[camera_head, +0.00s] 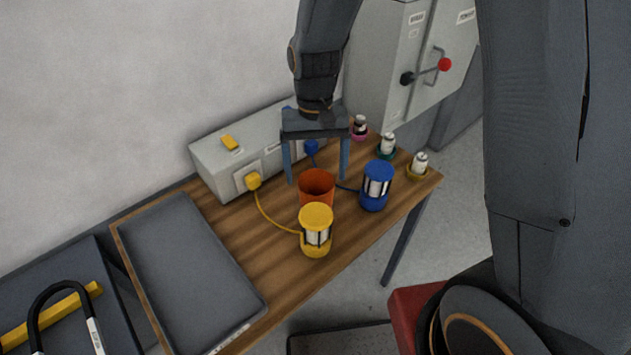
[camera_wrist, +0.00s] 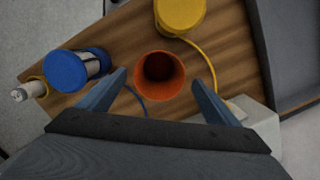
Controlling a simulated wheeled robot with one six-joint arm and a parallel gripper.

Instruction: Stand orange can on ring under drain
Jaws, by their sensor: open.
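The orange can (camera_head: 317,188) stands upright and open-topped on the wooden table, just behind the yellow lantern. In the wrist view the orange can (camera_wrist: 160,92) lies between my finger tips, and its dark inside shows. My gripper (camera_head: 318,181) is open and points down over the can, one finger to each side; it also shows in the wrist view (camera_wrist: 159,77). Nothing is held. I cannot tell how far the fingers reach down beside the can. I cannot make out a drain or an empty ring under one.
A yellow lantern (camera_head: 316,232) and a blue lantern (camera_head: 376,187) stand close to the can, with cables to a grey box (camera_head: 219,173). Small white-bodied items stand on coloured bases by the right edge. A grey tray (camera_head: 185,265) lies left. A grey cabinet (camera_head: 388,50) stands behind.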

